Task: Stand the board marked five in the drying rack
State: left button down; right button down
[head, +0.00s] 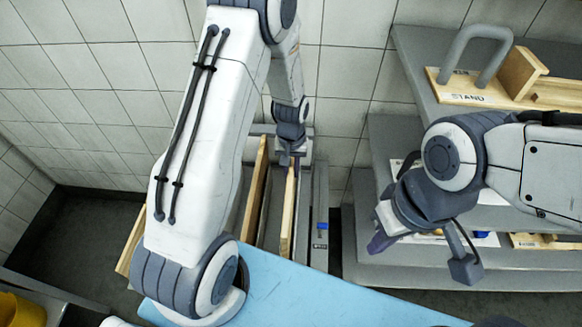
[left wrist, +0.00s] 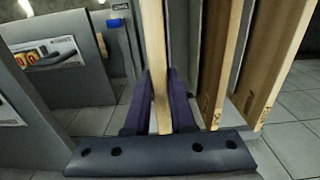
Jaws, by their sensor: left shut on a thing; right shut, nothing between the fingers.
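My left gripper (head: 291,158) is shut on a light wooden board (head: 288,215), which hangs upright and edge-on below it among the grey dividers of the drying rack (head: 320,190). In the left wrist view the purple fingers (left wrist: 157,100) pinch the board (left wrist: 153,45) on both faces. No number on it can be read. Its lower end is hidden in the head view, so I cannot tell whether it rests on the rack. My right gripper (head: 381,238) is shut and empty, right of the rack.
Other wooden boards (head: 256,188) stand left of the held board; they show at right in the left wrist view (left wrist: 228,65). A blue table (head: 300,295) lies in front. Grey shelves (head: 375,265) at right hold a wooden stand (head: 465,97) with a grey hoop.

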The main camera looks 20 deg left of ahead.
pick_arm(q)
notch_tip(320, 180, down, 8)
jog(key=b, duration=0.5)
dwell(0.5)
jog(key=c, duration=0.7)
grip_release()
notch_tip(320, 180, up, 9)
jog(key=shift+r+b, duration=0.2)
jog(key=shift+b, duration=0.5)
jog(key=shift+d+r, duration=0.1)
jog(key=shift+r, duration=0.5)
